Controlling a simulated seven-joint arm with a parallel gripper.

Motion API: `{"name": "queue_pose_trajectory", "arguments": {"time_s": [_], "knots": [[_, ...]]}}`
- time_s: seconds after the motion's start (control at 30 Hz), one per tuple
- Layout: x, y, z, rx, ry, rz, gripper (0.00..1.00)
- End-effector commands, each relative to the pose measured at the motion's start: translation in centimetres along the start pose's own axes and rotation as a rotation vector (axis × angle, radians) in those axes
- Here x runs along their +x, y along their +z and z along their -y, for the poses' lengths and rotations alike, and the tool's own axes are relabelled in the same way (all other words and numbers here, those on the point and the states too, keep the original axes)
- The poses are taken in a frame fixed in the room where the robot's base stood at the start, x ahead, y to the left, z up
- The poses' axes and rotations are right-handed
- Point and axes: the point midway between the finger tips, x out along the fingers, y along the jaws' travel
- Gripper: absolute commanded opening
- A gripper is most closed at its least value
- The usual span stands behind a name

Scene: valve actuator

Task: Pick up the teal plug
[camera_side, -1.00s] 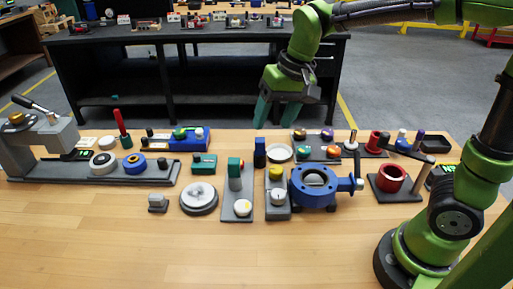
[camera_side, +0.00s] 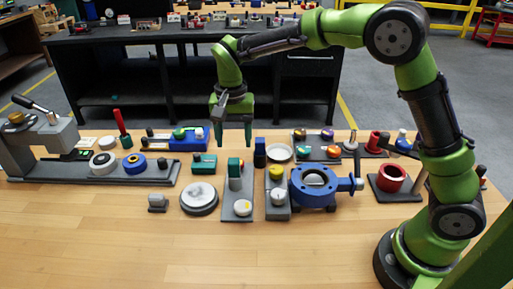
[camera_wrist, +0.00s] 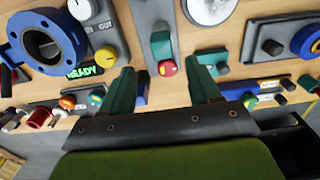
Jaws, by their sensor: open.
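My gripper (camera_side: 234,138) is open and empty, pointing down above the back part of the bench, near the teal blocks. In the wrist view, its two teal fingers (camera_wrist: 163,72) stand wide apart. Other teal parts are an upright block (camera_side: 235,168) on a grey base and a low block (camera_side: 204,163). The upright block also shows in the wrist view (camera_wrist: 161,45), with a red knob between my fingertips' images.
A blue valve ring (camera_side: 314,187), a red cup (camera_side: 391,177) and a blue upright block (camera_side: 260,153) stand right of my gripper. A round grey dial (camera_side: 199,198) and a long lever fixture (camera_side: 98,172) are left. The bench front is clear.

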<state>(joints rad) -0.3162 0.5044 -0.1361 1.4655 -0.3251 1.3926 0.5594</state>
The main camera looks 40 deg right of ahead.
Motion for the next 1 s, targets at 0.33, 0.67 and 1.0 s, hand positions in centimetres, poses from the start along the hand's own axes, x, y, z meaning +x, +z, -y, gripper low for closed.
{"name": "queue_pose_trajectory", "arguments": {"time_s": [0.33,0.67,1.0], "knots": [[3.7,0.0,0.0,0.0,0.0,0.0,0.62],[8.0,0.2,0.3,0.0,0.001,0.0,0.62],[8.4,0.2,0.3,0.0,-0.001,-0.002,0.54]]}}
